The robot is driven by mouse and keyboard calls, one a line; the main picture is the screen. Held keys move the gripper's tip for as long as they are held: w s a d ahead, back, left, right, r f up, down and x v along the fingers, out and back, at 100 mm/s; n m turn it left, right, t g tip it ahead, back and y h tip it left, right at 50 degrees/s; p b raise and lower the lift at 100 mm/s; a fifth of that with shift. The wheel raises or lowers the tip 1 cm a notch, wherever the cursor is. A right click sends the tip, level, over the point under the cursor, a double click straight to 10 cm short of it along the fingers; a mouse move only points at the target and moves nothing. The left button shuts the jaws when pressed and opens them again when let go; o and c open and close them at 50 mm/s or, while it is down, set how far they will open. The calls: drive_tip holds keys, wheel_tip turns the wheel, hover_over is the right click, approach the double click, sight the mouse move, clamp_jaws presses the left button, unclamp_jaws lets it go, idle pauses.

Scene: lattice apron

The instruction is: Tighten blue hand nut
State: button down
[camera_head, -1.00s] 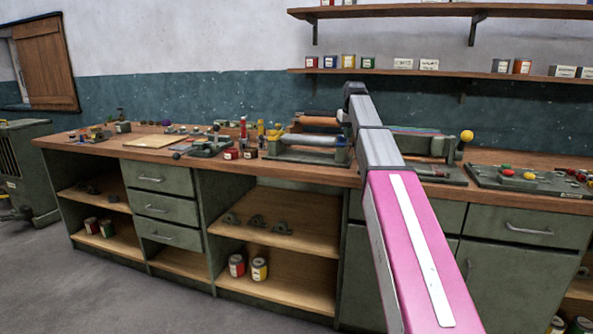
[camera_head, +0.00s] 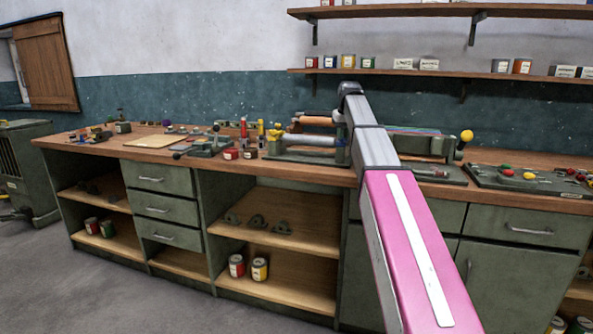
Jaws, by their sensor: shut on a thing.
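A bench device with a light roller (camera_head: 305,140) on a green-grey base stands at the middle of the workbench, partly behind my arm. My pink and grey arm reaches from the lower right up over the bench to a dark joint. What lies beyond that joint, with my gripper, is hidden behind the arm.
The wooden workbench (camera_head: 105,148) runs across the view. Small red tins (camera_head: 231,154) and a green-grey clamp-like tool stand left of the roller device. A yellow-knobbed lever (camera_head: 467,137) rises right of my arm. A shelf (camera_head: 540,76) with tins hangs above.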

drive_tip(key=shift+s+a+f, duration=0.35)
drive_tip(key=shift+s+f, duration=0.05)
wheel_tip(320, 180, up, 6)
drive_tip(key=shift+w+d+r, duration=0.15)
drive_tip(key=shift+w+d, duration=0.05)
idle(0.5)
